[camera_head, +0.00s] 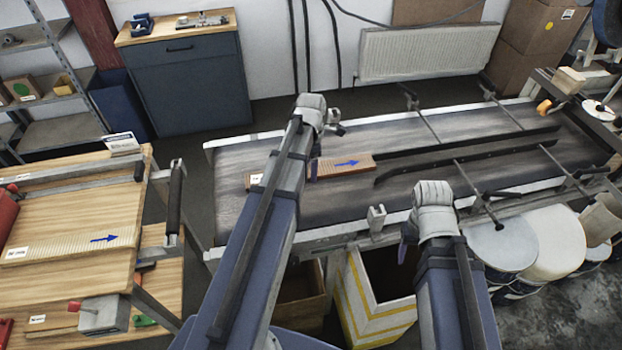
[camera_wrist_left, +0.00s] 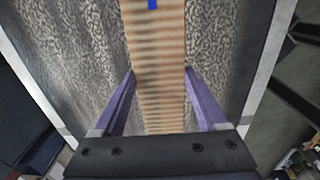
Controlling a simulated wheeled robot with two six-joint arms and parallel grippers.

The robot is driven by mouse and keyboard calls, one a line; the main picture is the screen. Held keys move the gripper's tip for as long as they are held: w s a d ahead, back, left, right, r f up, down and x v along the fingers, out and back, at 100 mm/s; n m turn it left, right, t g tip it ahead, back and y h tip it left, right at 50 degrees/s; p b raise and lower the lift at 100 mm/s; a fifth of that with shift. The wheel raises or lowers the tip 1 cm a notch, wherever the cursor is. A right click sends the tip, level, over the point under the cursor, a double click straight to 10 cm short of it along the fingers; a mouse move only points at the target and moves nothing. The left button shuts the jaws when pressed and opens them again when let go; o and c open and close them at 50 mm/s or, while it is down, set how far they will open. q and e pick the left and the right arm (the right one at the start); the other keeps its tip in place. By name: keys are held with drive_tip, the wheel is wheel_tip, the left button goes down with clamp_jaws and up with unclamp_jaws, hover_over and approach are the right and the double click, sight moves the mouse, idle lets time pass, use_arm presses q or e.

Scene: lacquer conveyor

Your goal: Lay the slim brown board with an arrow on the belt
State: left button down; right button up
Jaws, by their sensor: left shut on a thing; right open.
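The slim brown board (camera_head: 350,164) with a blue arrow lies lengthwise over the grey belt (camera_head: 235,205), left of the dark guide rails. Its white-labelled left end shows on the other side of my left arm. My left gripper (camera_head: 313,169) is shut on the board around its middle; the arm hides part of it. In the left wrist view the ribbed board (camera_wrist_left: 160,100) runs between the two purple fingers, with the belt below. I cannot tell whether the board touches the belt. My right gripper (camera_head: 405,245) is open in front of the belt's near edge.
A paler ribbed board (camera_head: 65,250) with a blue arrow lies on the wooden table at left. Dark guide rails (camera_head: 470,155) and crossbars span the belt's right part. A yellow-striped box (camera_head: 370,315) and white-lidded drums (camera_head: 555,245) stand in front. The belt's left end is clear.

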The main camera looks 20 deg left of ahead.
use_arm(q)
drive_tip(key=shift+f+b, duration=1.95)
drive_tip(key=shift+r, duration=0.15)
drive_tip(key=shift+c, duration=1.9)
unclamp_jaws()
drive_tip(key=shift+f, duration=0.2)
drive_tip(key=o, duration=0.4)
drive_tip(key=shift+r, duration=0.2)
